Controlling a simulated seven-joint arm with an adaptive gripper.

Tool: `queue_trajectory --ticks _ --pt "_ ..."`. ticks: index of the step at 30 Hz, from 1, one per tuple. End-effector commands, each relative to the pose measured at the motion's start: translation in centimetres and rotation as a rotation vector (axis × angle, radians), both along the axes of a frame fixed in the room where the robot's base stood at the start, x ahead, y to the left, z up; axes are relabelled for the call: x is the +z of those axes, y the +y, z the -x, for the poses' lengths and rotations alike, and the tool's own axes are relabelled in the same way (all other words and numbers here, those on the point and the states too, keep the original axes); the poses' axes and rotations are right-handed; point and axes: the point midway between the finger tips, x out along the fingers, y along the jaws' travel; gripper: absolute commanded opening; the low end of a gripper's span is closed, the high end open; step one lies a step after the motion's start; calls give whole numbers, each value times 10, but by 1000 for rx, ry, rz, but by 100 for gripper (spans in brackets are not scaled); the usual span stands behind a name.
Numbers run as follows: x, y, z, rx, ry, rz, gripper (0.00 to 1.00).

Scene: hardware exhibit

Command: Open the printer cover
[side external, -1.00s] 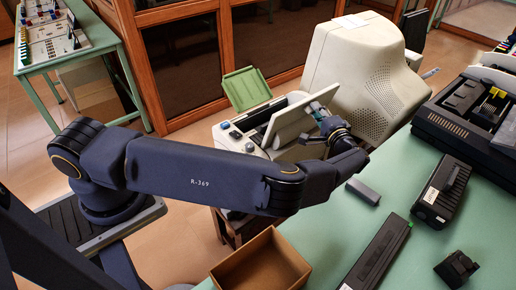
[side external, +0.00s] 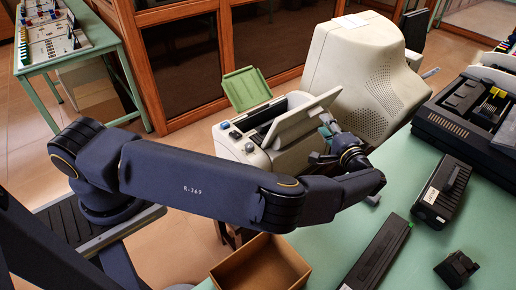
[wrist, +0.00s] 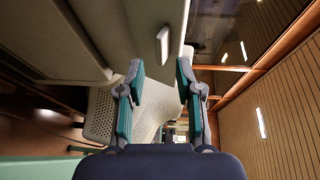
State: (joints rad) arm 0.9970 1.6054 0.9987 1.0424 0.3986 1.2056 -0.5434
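The printer (side external: 240,148) is a beige machine with knobs on its front left. Its pale cover (side external: 305,118) stands raised and tilted over a dark inner opening (side external: 262,128). My gripper (side external: 327,124) is at the right side of the cover, close to its outer face; contact cannot be made out. In the wrist view my gripper (wrist: 159,80) has its two teal-padded fingers apart with nothing held between them. A pale panel, apparently the cover (wrist: 125,30), fills the upper left there, with a small light tab (wrist: 163,45) ahead of the fingertips.
A large beige monitor-like casing (side external: 365,75) stands close behind my gripper. A green flap (side external: 246,88) rises behind the printer. Bare table lies right of my wrist.

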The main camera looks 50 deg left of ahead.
Motion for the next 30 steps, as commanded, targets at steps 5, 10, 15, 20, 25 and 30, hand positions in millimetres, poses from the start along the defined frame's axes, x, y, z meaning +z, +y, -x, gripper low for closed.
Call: queue_trajectory --ticks 5,10,15,20,25,30 --pt "2 -32 12 -3 0 1 35" --pt "4 -46 19 -1 0 1 35" --pt "4 -47 20 0 1 0 35" --pt "4 -46 19 1 0 0 35" --pt "33 -19 4 74 -38 72 35" --pt "103 50 0 283 -102 324 35"
